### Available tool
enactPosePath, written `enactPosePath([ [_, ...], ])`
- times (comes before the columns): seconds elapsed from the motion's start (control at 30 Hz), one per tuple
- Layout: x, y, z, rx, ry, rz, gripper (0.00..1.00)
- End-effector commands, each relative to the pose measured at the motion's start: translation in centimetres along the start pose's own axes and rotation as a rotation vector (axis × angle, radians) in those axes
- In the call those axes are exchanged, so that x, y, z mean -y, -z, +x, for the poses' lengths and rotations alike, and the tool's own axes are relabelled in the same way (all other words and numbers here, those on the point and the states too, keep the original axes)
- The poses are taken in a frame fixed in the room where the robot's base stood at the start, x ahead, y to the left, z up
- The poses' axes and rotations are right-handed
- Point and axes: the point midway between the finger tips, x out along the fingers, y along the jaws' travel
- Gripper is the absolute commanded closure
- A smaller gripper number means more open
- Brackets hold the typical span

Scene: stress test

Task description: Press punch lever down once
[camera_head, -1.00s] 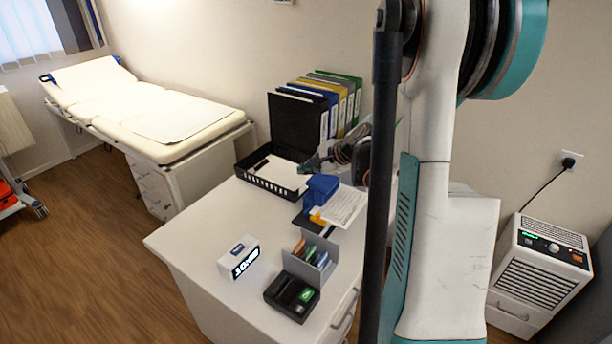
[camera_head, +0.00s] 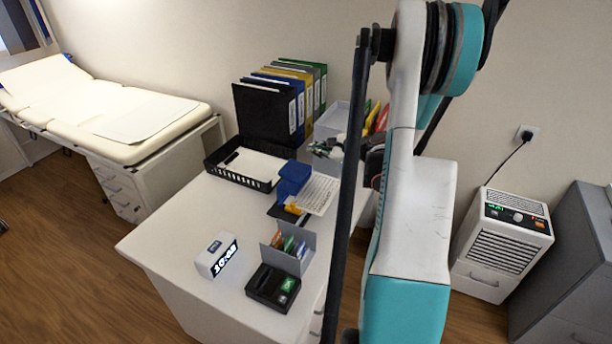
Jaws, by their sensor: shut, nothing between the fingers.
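The blue hole punch (camera_head: 292,180) stands on the white desk (camera_head: 190,232), with a printed sheet (camera_head: 317,194) at its right side and a dark pad with a yellow item in front of it. Its raised blue top looks like the lever, but its exact angle is too small to tell. My gripper (camera_head: 318,149) is up and to the right of the punch in the picture, apart from it, partly in front of a pale bin. It is shut and empty. My arm hides part of the desk's right side.
A black paper tray (camera_head: 248,164) and upright binders (camera_head: 270,113) stand behind the punch. A card holder (camera_head: 288,246), a black terminal (camera_head: 272,288) and a white clock (camera_head: 218,256) stand at the front. The desk's left part is clear.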

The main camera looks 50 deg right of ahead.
Motion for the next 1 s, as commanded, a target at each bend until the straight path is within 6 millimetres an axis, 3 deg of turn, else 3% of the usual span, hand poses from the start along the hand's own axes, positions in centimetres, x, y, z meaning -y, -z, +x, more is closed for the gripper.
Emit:
enactPosePath([
  [0.63,-3.9,4.0,5.2,-0.001,-0.001,-0.001,1.0],
  [1.0,-4.3,4.3,5.9,-0.001,0.0,-0.001,1.0],
])
